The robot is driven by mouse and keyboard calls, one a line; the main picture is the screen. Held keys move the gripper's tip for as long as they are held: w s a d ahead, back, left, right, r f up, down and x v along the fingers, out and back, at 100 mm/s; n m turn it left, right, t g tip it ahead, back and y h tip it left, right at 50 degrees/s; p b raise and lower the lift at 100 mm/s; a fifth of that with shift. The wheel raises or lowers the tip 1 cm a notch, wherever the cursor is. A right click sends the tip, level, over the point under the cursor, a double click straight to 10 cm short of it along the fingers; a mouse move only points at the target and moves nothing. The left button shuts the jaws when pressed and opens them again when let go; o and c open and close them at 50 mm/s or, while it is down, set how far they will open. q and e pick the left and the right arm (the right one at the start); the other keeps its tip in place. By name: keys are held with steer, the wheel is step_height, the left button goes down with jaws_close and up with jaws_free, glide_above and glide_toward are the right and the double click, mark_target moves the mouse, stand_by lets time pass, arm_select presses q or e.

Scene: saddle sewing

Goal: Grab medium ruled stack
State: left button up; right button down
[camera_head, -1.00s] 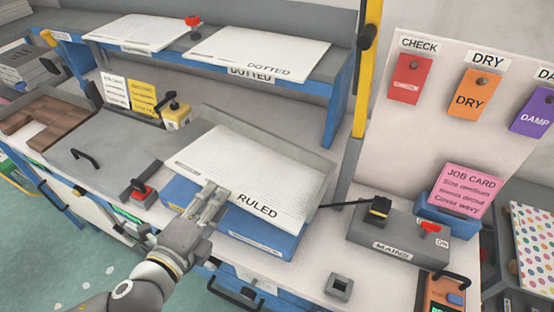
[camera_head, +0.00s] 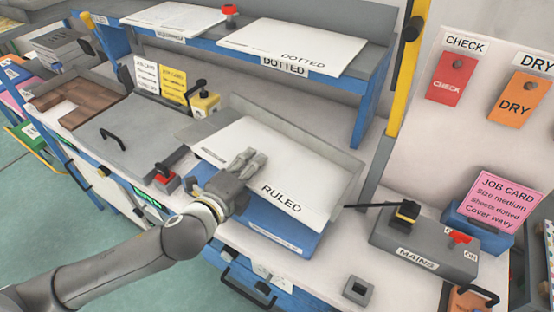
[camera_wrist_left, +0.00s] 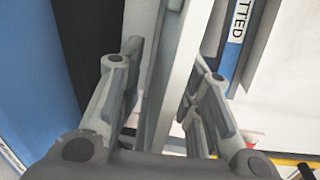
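A gap shows beside the right-hand finger. My right gripper is out of view.
A dotted stack (camera_head: 280,47) and another white stack (camera_head: 175,18) lie on the shelf behind. A grey tray wall (camera_head: 300,140) stands behind the ruled stack. The mains box (camera_head: 425,240) with its lever is at right. A pink job card (camera_head: 500,198) reads medium, dotted, wavy.

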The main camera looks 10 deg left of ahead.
arm_select(q)
steer(key=shift+x, duration=0.75)
steer(key=shift+s, duration=0.1)
steer(key=shift+c, duration=0.5)
jaws_close()
steer(key=shift+r, duration=0.15)
